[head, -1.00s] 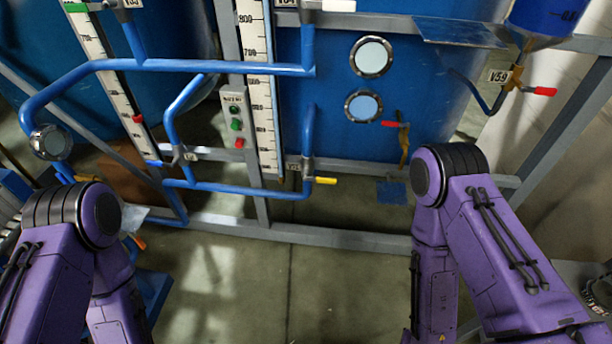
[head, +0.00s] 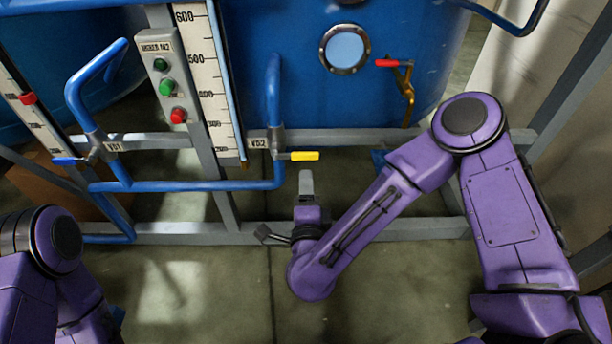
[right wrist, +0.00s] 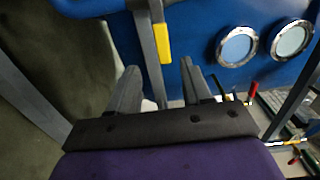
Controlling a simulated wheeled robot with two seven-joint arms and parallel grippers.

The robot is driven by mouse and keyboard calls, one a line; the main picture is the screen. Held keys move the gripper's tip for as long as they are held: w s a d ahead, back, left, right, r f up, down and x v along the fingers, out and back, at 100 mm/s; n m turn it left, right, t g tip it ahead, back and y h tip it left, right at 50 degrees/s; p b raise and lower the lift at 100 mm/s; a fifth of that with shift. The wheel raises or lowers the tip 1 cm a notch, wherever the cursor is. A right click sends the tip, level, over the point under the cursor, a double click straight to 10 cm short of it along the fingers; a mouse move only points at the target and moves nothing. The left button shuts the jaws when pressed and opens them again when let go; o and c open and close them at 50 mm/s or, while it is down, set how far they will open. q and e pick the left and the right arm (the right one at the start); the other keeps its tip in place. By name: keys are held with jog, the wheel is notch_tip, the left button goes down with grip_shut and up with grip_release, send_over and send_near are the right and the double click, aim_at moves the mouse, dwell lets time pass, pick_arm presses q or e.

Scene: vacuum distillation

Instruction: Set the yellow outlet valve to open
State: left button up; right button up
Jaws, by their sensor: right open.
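The yellow outlet valve handle (head: 304,156) sticks out level to the right from a valve body (head: 277,141) on a vertical blue pipe. The handle lies crosswise to that pipe. My right gripper (head: 306,184) is just below the handle in the head view, apart from it and empty. In the right wrist view the open fingers (right wrist: 159,78) point toward the yellow handle (right wrist: 162,43), which shows ahead of the gap between them. I cannot tell the exact distance. Only my left arm shows at the lower left; its gripper is out of view.
A grey frame rail (head: 350,136) runs behind the valve. A red-handled valve (head: 394,64) is at upper right. A button box (head: 166,80) and a scale (head: 207,85) stand left of the pipe. A blue-handled valve (head: 95,150) is further left. The floor in front is clear.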

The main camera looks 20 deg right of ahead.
aim_at(306, 157)
jog(key=x, duration=1)
jog(key=shift+w+d+r, duration=0.1)
jog(key=shift+d+r, duration=0.1)
jog(key=shift+d, duration=0.1)
grip_shut()
